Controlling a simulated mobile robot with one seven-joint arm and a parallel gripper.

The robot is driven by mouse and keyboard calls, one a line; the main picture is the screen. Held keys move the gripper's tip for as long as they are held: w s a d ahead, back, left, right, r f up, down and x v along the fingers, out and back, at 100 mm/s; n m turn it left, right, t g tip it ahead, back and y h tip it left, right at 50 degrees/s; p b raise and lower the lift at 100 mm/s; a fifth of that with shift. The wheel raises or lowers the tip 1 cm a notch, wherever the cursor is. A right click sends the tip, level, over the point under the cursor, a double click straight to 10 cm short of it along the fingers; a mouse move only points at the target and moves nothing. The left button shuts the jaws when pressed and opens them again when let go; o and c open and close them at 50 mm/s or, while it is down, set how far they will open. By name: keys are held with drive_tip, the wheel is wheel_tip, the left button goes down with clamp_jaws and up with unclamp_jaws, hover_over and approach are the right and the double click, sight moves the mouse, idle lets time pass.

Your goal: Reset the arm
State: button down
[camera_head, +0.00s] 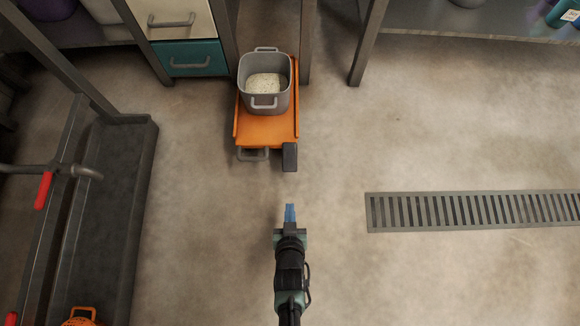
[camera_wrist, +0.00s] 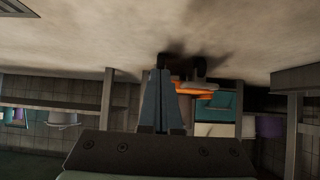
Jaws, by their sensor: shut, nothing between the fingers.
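My gripper (camera_head: 290,213) is in the lower middle of the head view, out over the bare floor. Its blue fingers point up the picture and are shut together with nothing between them. In the wrist view my gripper (camera_wrist: 159,75) shows its fingers closed side by side, with the scene upside down around them. The gripper is apart from the orange cart in front of it.
An orange cart (camera_head: 266,130) carries a grey pot (camera_head: 266,102) with pale contents. A drawer unit (camera_head: 195,58) stands behind left. A metal frame with a dark platform (camera_head: 118,220) is at left. A floor grate (camera_head: 470,211) lies right. Floor around my gripper is clear.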

idle(0.3)
drive_tip(key=w+r+t+p, duration=0.2)
drive_tip(key=w+r, duration=0.5)
drive_tip(key=r, duration=0.5)
drive_tip(key=w+r+t+p, duration=0.2)
drive_tip(key=w+r, duration=0.5)
drive_tip(key=r, duration=0.4)
drive_tip(key=w+r+t+p, duration=0.2)
drive_tip(key=w+r, duration=0.6)
drive_tip(key=r, duration=0.4)
wheel_tip(320, 180, up, 18)
drive_tip(key=w+r+t+p, duration=0.1)
drive_tip(key=w+t+p, duration=0.1)
drive_tip(key=w+p, duration=0.1)
drive_tip(key=s+r+t+p, duration=0.2)
drive_tip(key=r, duration=1)
drive_tip(key=s+r+t+p, duration=0.1)
drive_tip(key=s+r+t, duration=0.1)
drive_tip(key=r, duration=1.1)
drive_tip(key=s+r+t+p, duration=0.25)
drive_tip(key=s+r, duration=0.55)
drive_tip(key=r, duration=0.5)
drive_tip(key=s+r+t+p, duration=0.2)
drive_tip(key=s+r+p, duration=0.2)
drive_tip(key=s+r, duration=0.65)
drive_tip(key=w+r+p, duration=0.3)
drive_tip(key=r+p, duration=3.3)
drive_tip(key=r, duration=0.1)
drive_tip(key=shift+w+r, duration=0.15)
drive_tip(key=shift+r, duration=0.25)
